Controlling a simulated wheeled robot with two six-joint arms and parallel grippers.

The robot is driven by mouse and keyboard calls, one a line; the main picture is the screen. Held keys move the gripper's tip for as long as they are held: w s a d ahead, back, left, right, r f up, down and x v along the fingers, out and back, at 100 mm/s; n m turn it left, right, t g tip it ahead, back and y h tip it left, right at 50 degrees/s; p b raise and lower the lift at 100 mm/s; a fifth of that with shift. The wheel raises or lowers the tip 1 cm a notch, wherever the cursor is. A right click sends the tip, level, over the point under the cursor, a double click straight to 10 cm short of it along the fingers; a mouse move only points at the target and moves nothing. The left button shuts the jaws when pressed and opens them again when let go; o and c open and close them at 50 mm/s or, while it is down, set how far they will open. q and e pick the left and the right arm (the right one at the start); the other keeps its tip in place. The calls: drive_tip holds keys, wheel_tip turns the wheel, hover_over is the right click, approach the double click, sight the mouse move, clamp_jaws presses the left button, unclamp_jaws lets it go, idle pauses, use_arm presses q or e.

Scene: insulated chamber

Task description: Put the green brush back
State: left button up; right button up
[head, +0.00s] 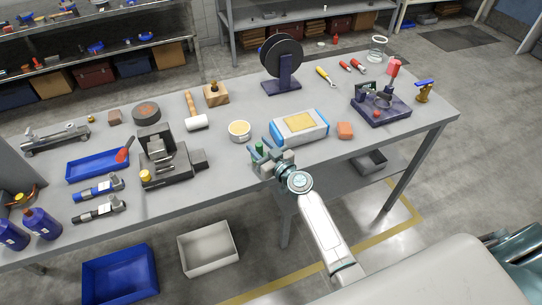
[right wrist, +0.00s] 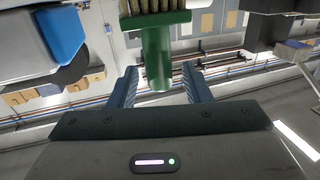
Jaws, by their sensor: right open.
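The green brush shows best in the right wrist view (right wrist: 158,55), with its pale bristles at the top edge and its handle pointing toward my gripper. In the wrist view the handle end lies between the two fingertips (right wrist: 157,85), with a gap on each side. My left gripper is not in view.
A round tin (head: 239,131) stands to the left, and a dark vise-like device (head: 165,165) farther left. Bins (head: 207,248) stand on the floor.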

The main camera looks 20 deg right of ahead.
drive_tip(key=b+v, duration=0.4)
drive_tip(key=v, duration=0.7)
drive_tip(key=s+d+f+m+g+h, duration=0.1)
drive_tip(key=s+d+f+g, duration=0.3)
drive_tip(key=f, duration=0.8)
drive_tip(key=s+f+m+g+h, duration=0.15)
drive_tip(key=s+f, duration=0.45)
drive_tip(key=f, duration=0.7)
drive_tip(key=s+d+f+g+h, duration=0.25)
drive_tip(key=s+f, duration=0.25)
drive_tip(key=f, duration=0.7)
drive_tip(key=s+f+g, duration=0.2)
drive_tip(key=s+f, duration=0.4)
drive_tip(key=s, duration=0.5)
drive_tip(key=s+d+f+g, duration=0.1)
drive_tip(key=s+f+g, duration=0.2)
drive_tip(key=s+f, duration=0.4)
drive_tip(key=s+d+f+g+h, duration=0.1)
drive_tip(key=s+f, duration=0.5)
drive_tip(key=s, duration=0.8)
drive_tip(key=shift+s+f+g+b, duration=0.3)
drive_tip(key=shift+s+g, duration=0.1)
drive_tip(key=shift+g, duration=0.5)
drive_tip(key=shift+m, duration=0.25)
